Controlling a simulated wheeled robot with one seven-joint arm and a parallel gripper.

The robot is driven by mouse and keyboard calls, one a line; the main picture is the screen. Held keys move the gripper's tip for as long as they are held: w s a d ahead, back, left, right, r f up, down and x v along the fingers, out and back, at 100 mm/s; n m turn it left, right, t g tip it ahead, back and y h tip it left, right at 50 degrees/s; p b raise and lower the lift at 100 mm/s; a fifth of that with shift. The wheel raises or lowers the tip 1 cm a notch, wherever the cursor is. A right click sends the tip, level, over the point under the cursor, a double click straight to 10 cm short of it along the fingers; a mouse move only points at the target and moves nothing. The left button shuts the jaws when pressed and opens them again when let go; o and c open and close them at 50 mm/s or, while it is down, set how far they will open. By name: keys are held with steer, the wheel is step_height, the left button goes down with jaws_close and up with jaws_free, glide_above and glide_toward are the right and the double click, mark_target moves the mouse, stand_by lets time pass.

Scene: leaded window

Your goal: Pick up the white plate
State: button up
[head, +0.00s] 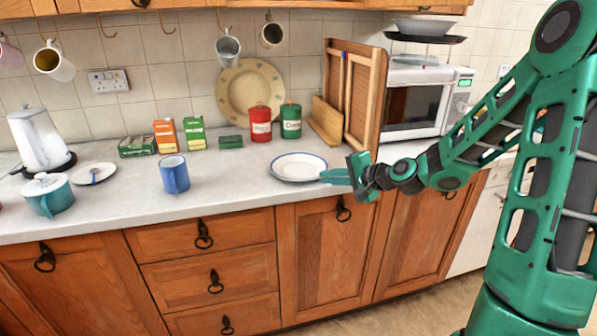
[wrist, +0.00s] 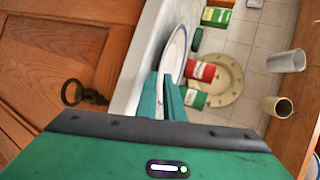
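The white plate (head: 298,167) with a blue rim lies flat on the counter, near its front edge. In the wrist view the plate (wrist: 174,55) shows edge-on, just beyond the fingertips. My gripper (head: 325,176) is at the plate's right edge, low over the counter's front. Its two teal fingers (wrist: 162,80) are a little apart, with a narrow gap between them. The fingertips are close to the plate's rim. I cannot tell whether the rim is between them or touching them. The plate still rests on the counter.
Red and green canisters (head: 261,124) and a beige plate (head: 250,90) stand behind the white plate. A wooden rack (head: 353,95) and microwave (head: 415,102) are behind my gripper. A blue mug (head: 174,174) stands left. The counter between mug and white plate is clear.

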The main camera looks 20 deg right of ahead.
mark_target(317, 176)
steer(key=shift+x, duration=2)
jaws_close()
steer(key=shift+r, duration=0.2)
